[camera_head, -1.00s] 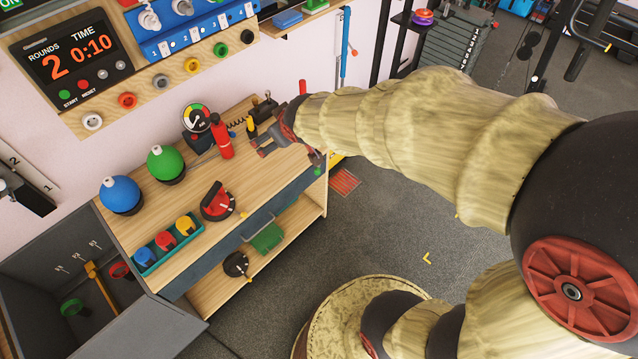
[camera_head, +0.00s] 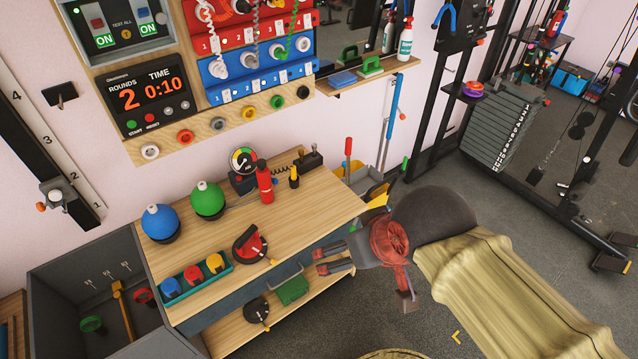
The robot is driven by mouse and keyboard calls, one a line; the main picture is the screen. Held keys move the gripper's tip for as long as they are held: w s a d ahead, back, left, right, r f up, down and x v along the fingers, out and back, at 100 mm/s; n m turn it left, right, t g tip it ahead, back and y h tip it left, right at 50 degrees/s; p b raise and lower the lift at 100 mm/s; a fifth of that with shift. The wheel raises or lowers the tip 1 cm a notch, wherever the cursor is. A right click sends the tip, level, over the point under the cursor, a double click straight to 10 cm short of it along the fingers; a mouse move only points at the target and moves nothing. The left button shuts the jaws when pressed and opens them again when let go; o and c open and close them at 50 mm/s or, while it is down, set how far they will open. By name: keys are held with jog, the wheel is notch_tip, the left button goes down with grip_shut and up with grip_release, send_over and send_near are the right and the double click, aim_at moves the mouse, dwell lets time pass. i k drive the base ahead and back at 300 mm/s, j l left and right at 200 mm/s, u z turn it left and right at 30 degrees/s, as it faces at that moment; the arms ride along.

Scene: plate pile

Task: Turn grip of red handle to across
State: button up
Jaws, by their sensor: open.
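A red and black rotary handle (camera_head: 250,246) sits on the wooden bench top (camera_head: 318,207), near its front edge. Its dark grip appears to slant across the round base; its exact angle is hard to tell. My gripper (camera_head: 319,262) is right of the handle, by the bench's front edge. Its two dark fingers point left and are apart, with nothing between them. It appears clear of the handle. A second, mostly black rotary knob (camera_head: 257,309) is on the lower shelf.
A teal tray (camera_head: 222,277) of coloured knobs lies left of the handle. Blue (camera_head: 160,222) and green (camera_head: 207,199) balls, a gauge (camera_head: 243,160) and a red bottle (camera_head: 264,184) stand behind. A drawer pull (camera_head: 287,281) projects at the front. The bench top right of the handle is clear.

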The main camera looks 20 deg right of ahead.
aim_at(249, 245)
jog(key=i+j, duration=0.2)
jog(key=j, duration=0.15)
jog(key=i+j, duration=0.15)
jog(key=j, duration=0.25)
jog(key=i+j, duration=0.2)
jog(key=j, duration=0.15)
jog(key=z, duration=0.05)
